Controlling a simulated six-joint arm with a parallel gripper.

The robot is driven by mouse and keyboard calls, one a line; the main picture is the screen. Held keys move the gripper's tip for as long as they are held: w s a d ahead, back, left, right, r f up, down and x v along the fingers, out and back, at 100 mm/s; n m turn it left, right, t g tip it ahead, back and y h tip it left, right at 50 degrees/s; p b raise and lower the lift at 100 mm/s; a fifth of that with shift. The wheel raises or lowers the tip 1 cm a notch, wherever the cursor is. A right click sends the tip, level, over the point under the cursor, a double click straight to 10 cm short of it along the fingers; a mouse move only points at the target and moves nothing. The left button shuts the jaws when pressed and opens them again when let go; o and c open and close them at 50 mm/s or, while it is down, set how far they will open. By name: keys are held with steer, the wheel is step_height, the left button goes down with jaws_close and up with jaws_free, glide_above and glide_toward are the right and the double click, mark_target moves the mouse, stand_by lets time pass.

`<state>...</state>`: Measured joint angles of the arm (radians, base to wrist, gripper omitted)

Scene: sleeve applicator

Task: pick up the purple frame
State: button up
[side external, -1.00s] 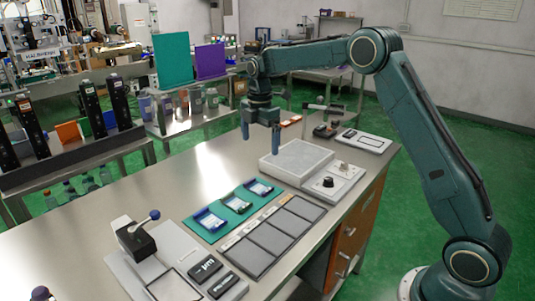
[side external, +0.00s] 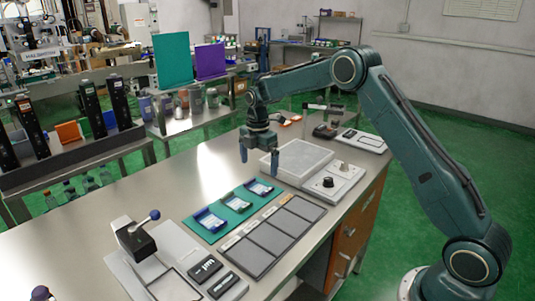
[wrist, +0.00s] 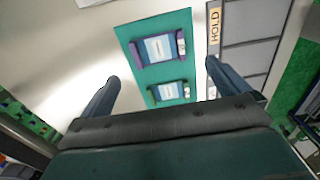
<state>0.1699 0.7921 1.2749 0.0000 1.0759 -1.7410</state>
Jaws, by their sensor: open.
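A teal mat (side external: 213,238) on the bench holds three small frames with pale cards in them. The near frame (side external: 209,220) looks blue, and the middle frame (side external: 237,203) and far frame (side external: 259,188) look bluish too. My gripper (side external: 259,161) is open and empty above the bench, beyond the far frame. In the wrist view its fingers (wrist: 161,70) straddle the mat from above.
A grey tray of slots (side external: 268,236) lies right of the mat. A device with a pale plate and black knob (side external: 328,182) stands close to my gripper. A press with a blue-knobbed lever (side external: 136,236) stands at the near left. Bare bench lies left of the mat.

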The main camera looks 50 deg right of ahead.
mark_target(259, 188)
steer(key=shift+f, duration=1.2)
steer(key=shift+w+f, duration=0.15)
steer(key=shift+f, duration=2.45)
steer(key=c, duration=0.9)
